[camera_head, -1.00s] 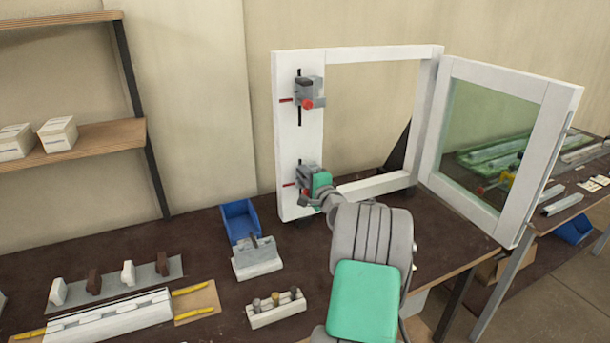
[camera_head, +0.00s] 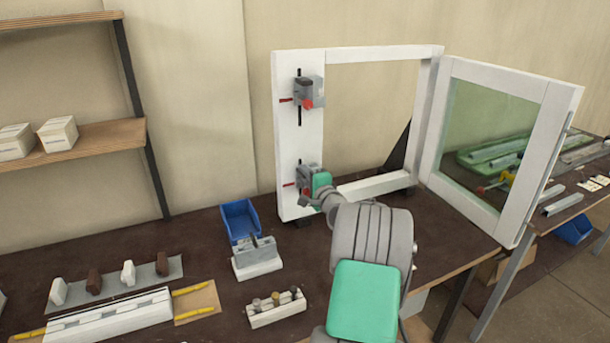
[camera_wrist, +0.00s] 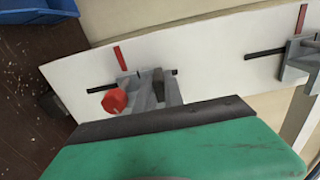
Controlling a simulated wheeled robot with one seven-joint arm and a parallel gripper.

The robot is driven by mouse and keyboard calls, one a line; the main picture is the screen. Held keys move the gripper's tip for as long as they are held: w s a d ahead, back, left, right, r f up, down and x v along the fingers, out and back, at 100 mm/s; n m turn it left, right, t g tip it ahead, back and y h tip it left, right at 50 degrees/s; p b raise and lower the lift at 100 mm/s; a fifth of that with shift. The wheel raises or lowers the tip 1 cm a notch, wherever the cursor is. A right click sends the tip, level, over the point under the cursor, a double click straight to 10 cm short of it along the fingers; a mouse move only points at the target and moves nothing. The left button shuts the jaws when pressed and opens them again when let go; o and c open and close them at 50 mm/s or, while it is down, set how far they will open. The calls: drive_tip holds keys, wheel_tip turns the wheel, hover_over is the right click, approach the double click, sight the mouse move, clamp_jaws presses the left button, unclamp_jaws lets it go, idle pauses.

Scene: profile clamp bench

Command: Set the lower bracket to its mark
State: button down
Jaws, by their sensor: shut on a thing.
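The lower bracket (camera_head: 303,177) is a grey block with a red knob (camera_wrist: 115,101), sitting on a black vertical slot (camera_wrist: 102,88) in the white frame's left upright (camera_head: 290,145). My gripper (camera_head: 320,183) is shut on the lower bracket from the right and front and hides much of it. A dark finger and green housing fill the lower wrist view, so the exact contact is hidden.
The upper bracket (camera_head: 308,90) sits higher on the upright beside its own red mark. An open glazed sash (camera_head: 453,160) stands right of my arm. A blue bin (camera_head: 238,216), a grey-topped block (camera_head: 257,262) and a small peg block (camera_head: 276,308) lie left on the bench.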

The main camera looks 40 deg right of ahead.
wheel_tip(320, 180, down, 2)
drive_tip(key=shift+f+b, duration=0.25)
drive_tip(key=shift+b, duration=0.95)
drive_tip(key=shift+r, duration=0.15)
drive_tip(key=c, duration=1.4)
unclamp_jaws()
drive_tip(key=shift+c, duration=0.2)
drive_tip(key=b+v, duration=0.1)
drive_tip(key=v, duration=0.6)
drive_tip(key=shift+s, duration=0.35)
drive_tip(key=shift+a, duration=0.2)
